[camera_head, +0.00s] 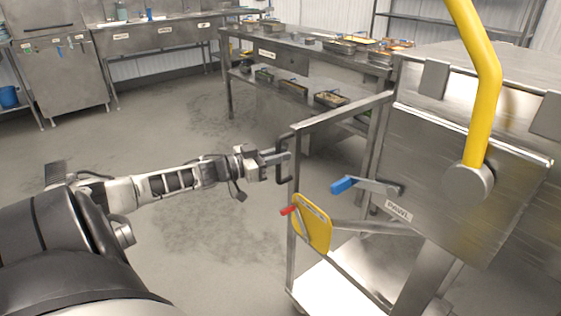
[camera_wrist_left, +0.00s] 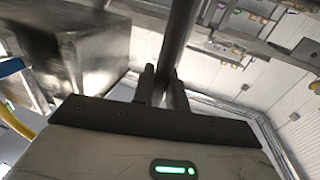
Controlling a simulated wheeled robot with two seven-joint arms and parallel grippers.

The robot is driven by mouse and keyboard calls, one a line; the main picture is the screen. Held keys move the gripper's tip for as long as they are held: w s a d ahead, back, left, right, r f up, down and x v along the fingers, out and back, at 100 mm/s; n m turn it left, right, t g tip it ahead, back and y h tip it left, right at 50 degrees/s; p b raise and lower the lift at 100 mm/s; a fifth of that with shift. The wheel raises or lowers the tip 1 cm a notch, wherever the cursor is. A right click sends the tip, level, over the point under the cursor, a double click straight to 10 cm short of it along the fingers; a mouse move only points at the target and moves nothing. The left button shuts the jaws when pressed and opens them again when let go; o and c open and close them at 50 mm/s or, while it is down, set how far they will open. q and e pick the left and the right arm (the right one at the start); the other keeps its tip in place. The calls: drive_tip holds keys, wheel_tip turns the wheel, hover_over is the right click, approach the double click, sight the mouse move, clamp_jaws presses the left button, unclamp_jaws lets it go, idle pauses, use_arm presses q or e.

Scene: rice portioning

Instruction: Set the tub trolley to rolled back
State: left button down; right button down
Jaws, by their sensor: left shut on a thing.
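The tub trolley is a steel frame (camera_head: 292,235) with a low shelf at the right. It carries a large steel tub (camera_head: 430,150). A dark upright handle (camera_head: 280,177) is on the near left post of the frame. My left gripper (camera_head: 283,156) is shut on this handle, and in the left wrist view its two fingers (camera_wrist_left: 162,88) sit on either side of the dark bar (camera_wrist_left: 178,40). A blue-gripped lever (camera_head: 345,185) marked PAWL and a thick yellow bar (camera_head: 483,80) are on the tub side. My right gripper is not in view.
A yellow plate (camera_head: 312,224) with a red-tipped lever (camera_head: 289,210) is on the trolley frame. A steel table (camera_head: 285,52) with several food pans stands behind it. A sink counter (camera_head: 160,40) lines the back left. The grey floor (camera_head: 190,120) at the left is clear.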

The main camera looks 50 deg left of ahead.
use_arm(q)
drive_tip(key=shift+a+r+y, duration=0.1)
drive_tip(key=shift+a+y, duration=0.2)
drive_tip(key=shift+a, duration=0.35)
drive_tip(key=c, duration=1.5)
unclamp_jaws()
drive_tip(key=shift+w+a, duration=0.1)
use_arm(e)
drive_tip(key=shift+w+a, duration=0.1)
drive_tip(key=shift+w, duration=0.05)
